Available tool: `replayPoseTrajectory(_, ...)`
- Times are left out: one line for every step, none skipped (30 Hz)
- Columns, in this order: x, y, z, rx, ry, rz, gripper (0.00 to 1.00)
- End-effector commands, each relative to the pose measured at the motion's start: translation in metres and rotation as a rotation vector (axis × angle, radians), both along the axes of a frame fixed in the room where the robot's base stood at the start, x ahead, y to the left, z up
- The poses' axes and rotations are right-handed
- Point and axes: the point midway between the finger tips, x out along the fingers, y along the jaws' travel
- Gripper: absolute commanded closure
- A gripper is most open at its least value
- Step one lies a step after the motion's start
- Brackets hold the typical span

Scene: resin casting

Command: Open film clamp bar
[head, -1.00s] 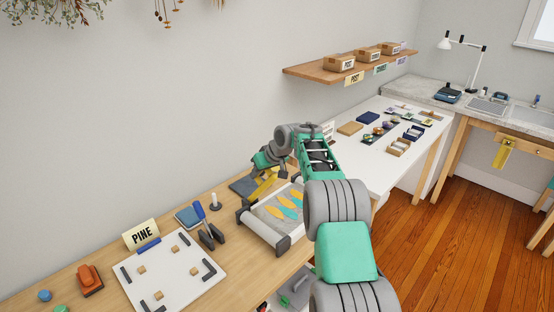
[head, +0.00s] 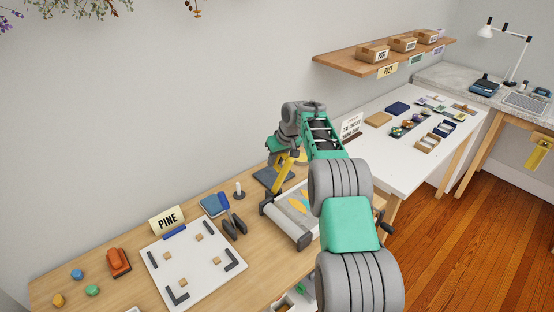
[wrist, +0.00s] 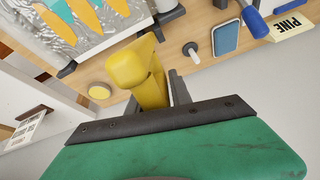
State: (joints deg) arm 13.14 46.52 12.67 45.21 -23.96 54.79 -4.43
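The clamp bar's yellow handle (head: 284,176) stands steeply tilted at the back-left end of the film frame (head: 302,236). The frame has grey end rollers and a silvery film with orange and teal leaf shapes, partly hidden by my arm. In the wrist view the yellow handle (wrist: 150,85) sits between the grey fingers of my gripper (wrist: 155,92), which appears shut on it. The film (wrist: 75,25) shows at the upper left there. In the head view my gripper (head: 290,157) is at the handle's upper end; its fingertips are hard to make out.
A dark grey pad (head: 268,178) lies behind the frame. A white board (head: 190,262) with small blocks and a PINE sign (head: 167,220) are farther left.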

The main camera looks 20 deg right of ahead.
Motion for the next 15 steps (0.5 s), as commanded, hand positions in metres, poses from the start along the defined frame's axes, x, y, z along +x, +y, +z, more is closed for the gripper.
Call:
replayPoseTrajectory(-0.0013,0.0011,-0.0030,0.001,0.006,0.003,0.72)
replayPoseTrajectory(-0.0014,0.0005,-0.0030,0.001,0.006,0.002,0.70)
replayPoseTrajectory(-0.0013,0.0001,-0.0030,0.001,0.005,0.002,0.67)
replayPoseTrajectory(-0.0015,-0.0008,-0.0030,0.001,0.006,-0.001,0.64)
replayPoseTrajectory(-0.0015,-0.0016,-0.0028,0.001,0.006,-0.002,0.62)
replayPoseTrajectory(-0.0014,-0.0025,-0.0026,0.001,0.005,-0.003,0.59)
replayPoseTrajectory(-0.0015,-0.0032,-0.0024,0.001,0.005,-0.004,0.59)
replayPoseTrajectory(-0.0014,-0.0037,-0.0023,0.001,0.005,-0.004,0.59)
replayPoseTrajectory(-0.0013,-0.0041,-0.0021,0.000,0.005,-0.006,0.59)
replayPoseTrajectory(-0.0013,-0.0043,-0.0019,0.000,0.004,-0.006,0.59)
replayPoseTrajectory(-0.0013,-0.0043,-0.0018,0.000,0.004,-0.006,0.59)
replayPoseTrajectory(-0.0012,-0.0042,-0.0016,0.000,0.004,-0.006,0.59)
replayPoseTrajectory(-0.0012,-0.0042,-0.0012,0.001,0.003,-0.006,0.59)
replayPoseTrajectory(-0.0013,-0.0043,-0.0002,-0.001,0.002,-0.005,0.59)
replayPoseTrajectory(-0.0020,-0.0046,0.0025,0.000,0.001,-0.005,0.59)
